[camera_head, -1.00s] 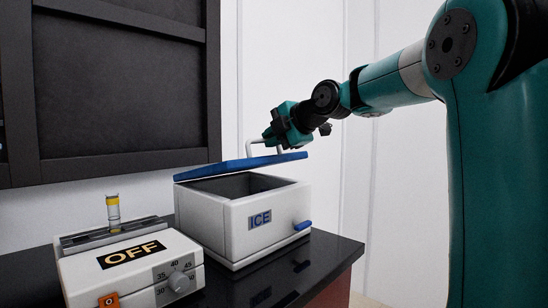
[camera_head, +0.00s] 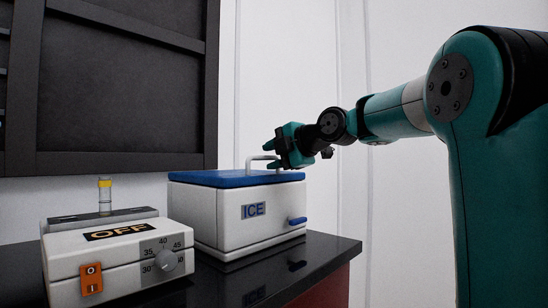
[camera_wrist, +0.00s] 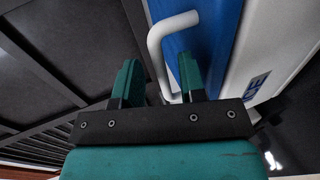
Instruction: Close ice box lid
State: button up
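The white ice box (camera_head: 225,223) with an "ICE" label stands on the dark bench in the head view. Its blue lid (camera_head: 215,179) lies flat on the box's top rim, with no gap that I can see. A pale handle (camera_head: 250,163) stands up from the lid, and it also shows in the wrist view (camera_wrist: 157,45). My gripper (camera_head: 269,154) is at the handle, above the lid's right part. In the wrist view its two teal fingers are apart, and the handle's bar runs between them with space around it. The box's inside is hidden.
A white heater block (camera_head: 120,262) marked "OFF", with a dial and an orange switch, stands left of the box. A yellow-capped vial (camera_head: 105,196) stands in it. The black bench (camera_head: 320,250) ends just right of the box. A dark fumehood frame is behind.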

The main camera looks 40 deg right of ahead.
jog(key=shift+s, duration=0.1)
jog(key=p+v, duration=0.2)
jog(key=v, duration=1.5)
jog(key=shift+s, duration=0.15)
